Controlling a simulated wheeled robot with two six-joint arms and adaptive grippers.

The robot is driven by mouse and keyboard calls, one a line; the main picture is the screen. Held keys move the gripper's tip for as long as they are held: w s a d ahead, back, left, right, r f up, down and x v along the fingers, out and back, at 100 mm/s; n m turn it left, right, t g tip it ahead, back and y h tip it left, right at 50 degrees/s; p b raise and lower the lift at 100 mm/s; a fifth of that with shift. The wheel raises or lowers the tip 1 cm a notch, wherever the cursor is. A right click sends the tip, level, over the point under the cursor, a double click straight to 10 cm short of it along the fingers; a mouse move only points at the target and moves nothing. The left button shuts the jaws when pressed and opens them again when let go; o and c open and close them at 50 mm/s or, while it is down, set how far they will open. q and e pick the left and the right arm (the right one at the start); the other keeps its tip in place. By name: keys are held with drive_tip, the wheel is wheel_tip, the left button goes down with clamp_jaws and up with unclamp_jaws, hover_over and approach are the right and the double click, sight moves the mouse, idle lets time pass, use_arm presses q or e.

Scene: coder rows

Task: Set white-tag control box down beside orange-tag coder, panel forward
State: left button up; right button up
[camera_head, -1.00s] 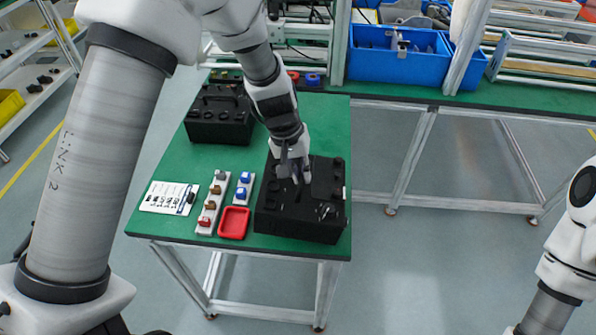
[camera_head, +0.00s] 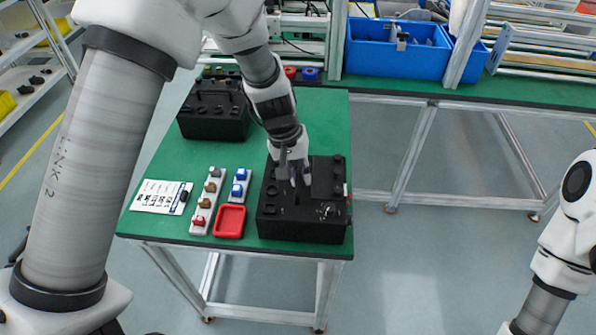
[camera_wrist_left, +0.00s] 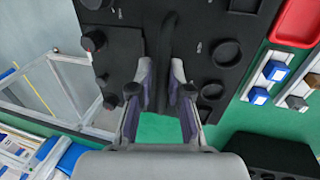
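A black control box (camera_head: 280,222) with a top handle, knobs and round sockets is at the table's right front corner. My left gripper (camera_head: 292,178) comes down over its top. In the left wrist view its two fingers (camera_wrist_left: 163,75) lie on either side of the dark handle (camera_wrist_left: 168,35), close against it. Whether the box rests fully on the table is hard to tell. A second black box (camera_head: 213,112) with a handle stands at the back left of the table. I cannot make out an orange or white tag on either. My right gripper is out of view.
Left of the held box lie a red tray (camera_head: 230,221), a strip with blue blocks (camera_head: 239,186), a strip with brown and red blocks (camera_head: 205,202) and a printed card (camera_head: 160,195). Bare green tabletop (camera_head: 322,125) lies behind it. Blue bins (camera_head: 397,55) stand on the back bench.

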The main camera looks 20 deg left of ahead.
use_arm(q)
drive_tip(key=shift+o, duration=0.7)
drive_tip(key=shift+d, duration=0.15)
drive_tip(key=shift+r, duration=0.1)
